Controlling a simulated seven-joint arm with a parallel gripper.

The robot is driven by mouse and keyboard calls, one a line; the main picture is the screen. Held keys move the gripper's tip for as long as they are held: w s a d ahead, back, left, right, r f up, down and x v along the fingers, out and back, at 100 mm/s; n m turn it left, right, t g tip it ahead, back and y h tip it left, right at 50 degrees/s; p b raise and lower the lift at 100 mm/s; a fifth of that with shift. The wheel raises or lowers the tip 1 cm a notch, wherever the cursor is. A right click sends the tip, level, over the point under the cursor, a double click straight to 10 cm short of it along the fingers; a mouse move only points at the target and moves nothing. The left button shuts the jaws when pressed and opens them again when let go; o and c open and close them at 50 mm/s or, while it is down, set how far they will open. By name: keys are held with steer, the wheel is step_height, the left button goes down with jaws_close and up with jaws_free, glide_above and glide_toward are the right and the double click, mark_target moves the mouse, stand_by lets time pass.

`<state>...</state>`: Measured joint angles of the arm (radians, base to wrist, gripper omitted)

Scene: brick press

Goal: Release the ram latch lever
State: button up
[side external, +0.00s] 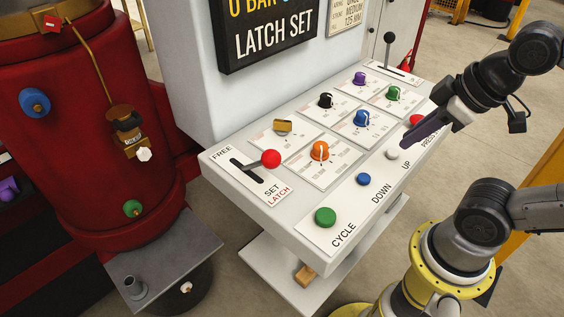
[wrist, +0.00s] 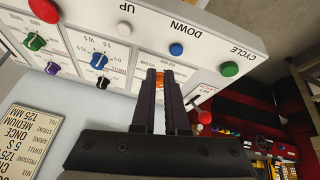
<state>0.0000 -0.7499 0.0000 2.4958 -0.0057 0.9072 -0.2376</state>
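The latch lever has a red ball knob (side external: 270,158) on a dark stem. It stands in a slot plate (side external: 238,168) marked FREE and SET LATCH at the panel's left end, leaning toward the SET end. Its red ball also shows in the wrist view (wrist: 204,117), right of the fingers. My gripper (side external: 408,143) hangs over the right part of the panel, well apart from the lever. In the wrist view its two dark fingers (wrist: 161,72) stand close together with a narrow empty gap, and the orange dial shows behind them.
The panel has several dials, including an orange dial (side external: 319,151). Green (side external: 325,216), blue (side external: 363,179), white and red buttons line the front. A dark-knobbed lever (side external: 389,38) stands at the far end. A sign (side external: 275,30) reads LATCH SET. A red press (side external: 80,130) stands left.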

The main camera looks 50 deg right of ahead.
steer(key=n, duration=0.2)
steer(key=r+n, duration=0.1)
steer(key=shift+w+d+r+n, duration=0.1)
steer(key=shift+w+d+n, duration=0.05)
steer(key=shift+w+n, duration=0.15)
jaws_close()
steer(key=w+a+r+n, duration=0.3)
steer(key=w+a+n, duration=0.4)
steer(key=n, duration=1.3)
steer(key=a+f+n+g, duration=0.1)
steer(key=a+n+g, duration=0.1)
steer(key=a+n, duration=0.5)
steer(key=a, duration=0.4)
steer(key=shift+a+f+n+y, duration=0.25)
steer(key=shift+f+n+y, duration=0.05)
steer(key=shift+y, duration=0.1)
steer(key=shift+w+f, duration=0.1)
steer(key=shift+f, duration=0.05)
